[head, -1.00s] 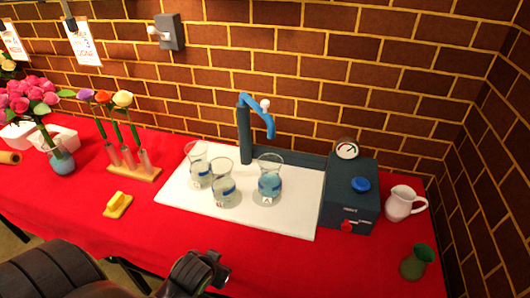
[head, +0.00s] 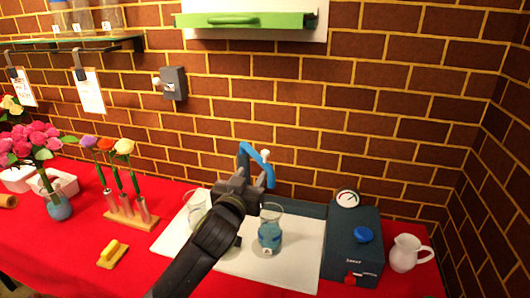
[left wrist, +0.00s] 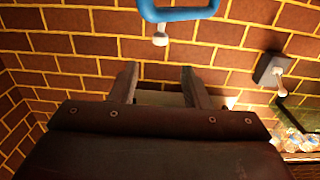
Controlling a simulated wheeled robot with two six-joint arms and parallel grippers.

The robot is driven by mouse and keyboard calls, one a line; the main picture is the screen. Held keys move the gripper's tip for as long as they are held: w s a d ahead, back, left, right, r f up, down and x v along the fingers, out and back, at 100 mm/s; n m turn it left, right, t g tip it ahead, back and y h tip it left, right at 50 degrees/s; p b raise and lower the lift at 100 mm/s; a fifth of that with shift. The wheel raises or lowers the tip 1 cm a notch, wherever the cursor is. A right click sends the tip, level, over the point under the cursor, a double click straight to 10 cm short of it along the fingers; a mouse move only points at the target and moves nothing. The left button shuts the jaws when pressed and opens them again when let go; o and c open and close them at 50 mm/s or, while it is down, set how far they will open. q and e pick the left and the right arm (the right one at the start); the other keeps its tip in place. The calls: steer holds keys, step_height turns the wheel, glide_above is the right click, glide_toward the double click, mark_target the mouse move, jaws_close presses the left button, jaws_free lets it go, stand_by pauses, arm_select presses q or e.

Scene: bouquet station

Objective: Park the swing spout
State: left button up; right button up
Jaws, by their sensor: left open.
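The blue swing spout (head: 254,157) tops a dark post behind the white board. It bends over toward the right and carries a small white knob (head: 265,154). In the left wrist view the spout (left wrist: 180,13) crosses the top edge, with its knob (left wrist: 160,39) hanging below it. My left gripper (head: 240,184) is in front of the post, a little below the spout, and hides part of the post. In the left wrist view my left gripper (left wrist: 160,78) is open and empty, with the knob beyond its fingertips and no visible contact. My right gripper is not in view.
Glass vases stand on the white board (head: 290,265), one (head: 270,230) right of my arm, another (head: 196,212) left. A dark box (head: 352,246) with a gauge and a white pitcher (head: 406,253) are at right. A flower rack (head: 133,218) is at left.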

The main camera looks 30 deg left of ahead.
mark_target(264, 155)
arm_select(q)
steer(key=p+x, duration=0.1)
steer(key=x, duration=1.2)
steer(key=shift+p, duration=0.4)
jaws_close()
